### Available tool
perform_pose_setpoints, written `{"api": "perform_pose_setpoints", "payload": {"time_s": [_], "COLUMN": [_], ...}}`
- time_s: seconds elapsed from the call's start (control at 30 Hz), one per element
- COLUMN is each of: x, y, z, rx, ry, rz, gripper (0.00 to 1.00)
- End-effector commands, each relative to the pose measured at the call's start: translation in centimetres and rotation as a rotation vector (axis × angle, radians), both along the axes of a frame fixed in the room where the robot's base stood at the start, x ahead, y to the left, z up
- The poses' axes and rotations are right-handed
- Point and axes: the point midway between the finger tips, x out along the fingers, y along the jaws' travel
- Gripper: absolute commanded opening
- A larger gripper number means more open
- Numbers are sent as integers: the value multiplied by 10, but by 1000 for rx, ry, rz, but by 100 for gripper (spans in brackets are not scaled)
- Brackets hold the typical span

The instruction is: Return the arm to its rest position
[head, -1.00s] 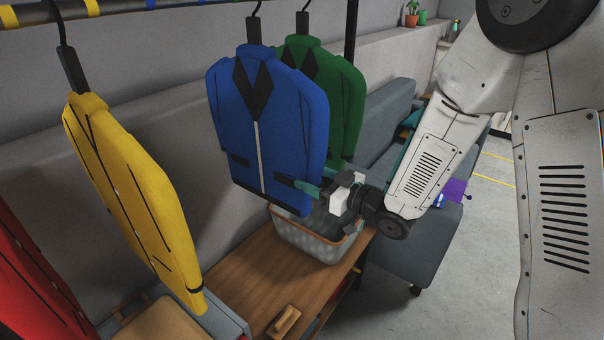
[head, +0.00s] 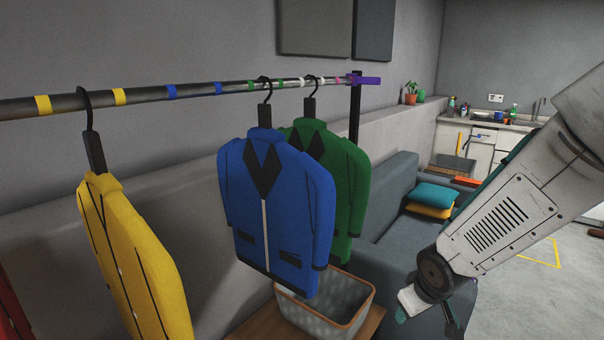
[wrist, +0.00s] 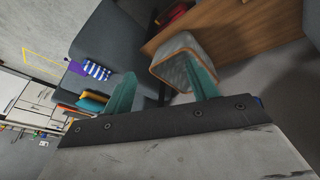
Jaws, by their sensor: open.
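My arm reaches in from the right of the head view, bent downward. My gripper (head: 428,320) is at its lower end, right of the basket and partly cut by the bottom edge. In the wrist view my gripper (wrist: 160,90) shows two teal fingers set wide apart with nothing between them. It is open and apart from the jackets. The blue jacket (head: 285,215) and the green jacket (head: 352,190) hang on the rail to its left.
A yellow jacket (head: 135,270) hangs further left on the rail (head: 200,89). A basket (head: 335,310) stands on the wooden bench (head: 262,325). A grey sofa (head: 385,240) with cushions is behind my arm. Open floor (head: 510,295) lies to the right.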

Motion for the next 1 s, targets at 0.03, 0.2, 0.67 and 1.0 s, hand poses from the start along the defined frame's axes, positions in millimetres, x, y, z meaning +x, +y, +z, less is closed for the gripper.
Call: {"api": "perform_pose_setpoints", "payload": {"time_s": [0.03,0.2,0.67,1.0], "x": [-18,-94,-232,-237], "y": [-10,-30,-17,-19], "z": [17,65,169,184], "rx": [-21,-41,118,135], "ry": [48,255,370,285], "rz": [-52,-218,-374,-381], "gripper": [58,58,58,58]}}
